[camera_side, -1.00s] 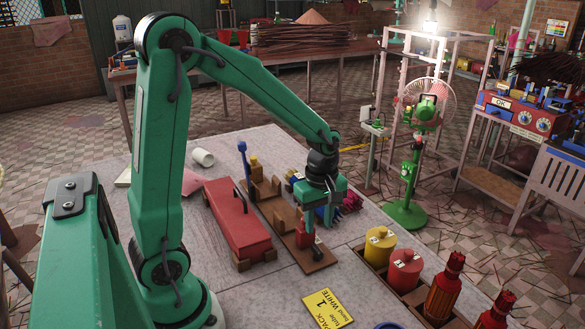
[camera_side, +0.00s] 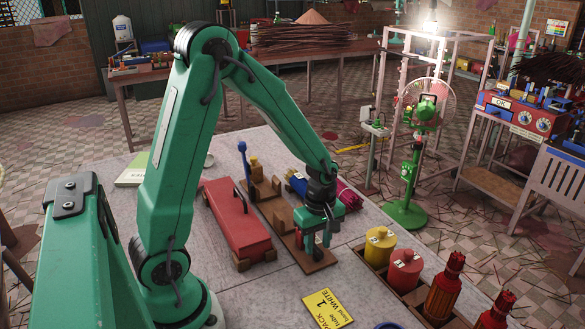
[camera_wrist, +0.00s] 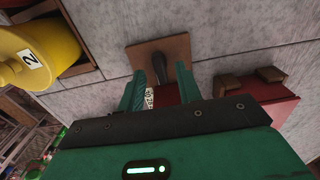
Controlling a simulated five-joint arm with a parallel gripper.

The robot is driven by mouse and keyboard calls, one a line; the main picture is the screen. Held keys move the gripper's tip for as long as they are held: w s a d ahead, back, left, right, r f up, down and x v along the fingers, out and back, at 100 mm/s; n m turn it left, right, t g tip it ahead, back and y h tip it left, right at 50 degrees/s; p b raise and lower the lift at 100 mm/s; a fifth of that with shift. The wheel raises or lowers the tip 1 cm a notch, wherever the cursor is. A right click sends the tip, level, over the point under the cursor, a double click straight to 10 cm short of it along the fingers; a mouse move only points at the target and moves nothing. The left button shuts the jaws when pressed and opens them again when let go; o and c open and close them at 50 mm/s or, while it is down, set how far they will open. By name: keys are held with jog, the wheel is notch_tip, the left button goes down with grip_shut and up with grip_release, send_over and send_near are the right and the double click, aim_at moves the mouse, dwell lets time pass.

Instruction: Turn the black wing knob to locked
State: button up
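My gripper (camera_side: 318,240) is low over the near end of a brown wooden base (camera_side: 318,267), around a small red fixture. In the wrist view my gripper (camera_wrist: 162,78) has its two green fingers spread apart. Between them show part of the red fixture (camera_wrist: 167,95) and a scrap of white lettered label (camera_wrist: 149,97). A dark upright piece (camera_wrist: 159,62) stands on the brown plate (camera_wrist: 178,46) at the fingertips. It may be the black wing knob, but its wings and angle cannot be made out. In the side view my gripper hides the knob's place.
A long red box (camera_side: 236,222) with a black handle lies left of the base. A blue-handled lever (camera_side: 243,160) stands behind. Yellow (camera_side: 380,246) and red (camera_side: 404,268) canisters stand in a tray at right. A yellow card (camera_side: 328,308) lies in front.

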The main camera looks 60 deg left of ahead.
jog(key=shift+f, duration=0.5)
grip_shut()
